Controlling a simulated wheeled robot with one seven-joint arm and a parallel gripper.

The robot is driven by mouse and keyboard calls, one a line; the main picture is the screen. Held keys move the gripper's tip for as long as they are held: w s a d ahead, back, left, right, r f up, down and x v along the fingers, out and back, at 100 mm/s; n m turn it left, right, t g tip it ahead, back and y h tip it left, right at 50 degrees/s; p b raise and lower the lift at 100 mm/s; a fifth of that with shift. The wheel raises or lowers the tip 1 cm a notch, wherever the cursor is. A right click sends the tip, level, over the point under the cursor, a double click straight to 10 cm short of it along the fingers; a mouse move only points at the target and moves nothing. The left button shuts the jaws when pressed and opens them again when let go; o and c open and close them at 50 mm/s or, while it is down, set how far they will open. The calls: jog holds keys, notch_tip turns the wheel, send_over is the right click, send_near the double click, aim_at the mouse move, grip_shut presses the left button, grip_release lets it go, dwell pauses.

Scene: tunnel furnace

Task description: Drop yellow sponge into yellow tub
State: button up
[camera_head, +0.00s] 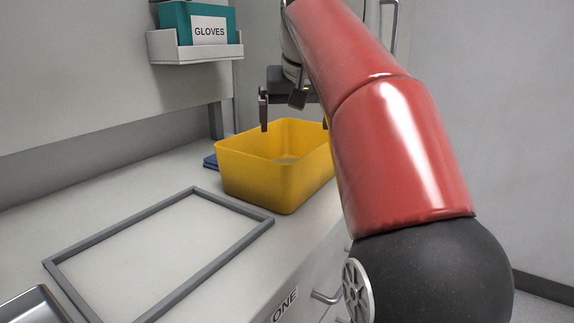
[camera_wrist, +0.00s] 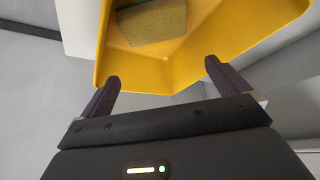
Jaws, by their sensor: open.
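The yellow tub (camera_head: 262,182) stands on the counter, open side up; its wall also shows in the wrist view (camera_wrist: 205,45). The yellow sponge (camera_wrist: 152,22), a dull olive-yellow block, lies inside the tub in the wrist view, cut off by the top edge. In the head view the tub's near walls hide most of its inside. My gripper (camera_head: 295,126) is above the tub, fingers pointing down. In the wrist view my gripper (camera_wrist: 162,70) has its fingers wide apart with nothing between them, clear of the sponge.
A grey rectangular frame (camera_head: 103,234) lies flat on the counter in front of the tub. A blue item (camera_head: 210,161) sits behind the tub. A glove box (camera_head: 196,24) stands in a wall holder (camera_head: 195,47). A metal container (camera_head: 32,307) is at the lower left.

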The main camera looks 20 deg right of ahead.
jog(key=d+p+v, duration=0.1)
jog(key=v, duration=0.5)
jog(key=shift+s+a+r, duration=0.15)
jog(key=shift+a+r, duration=0.1)
jog(key=shift+a, duration=0.25)
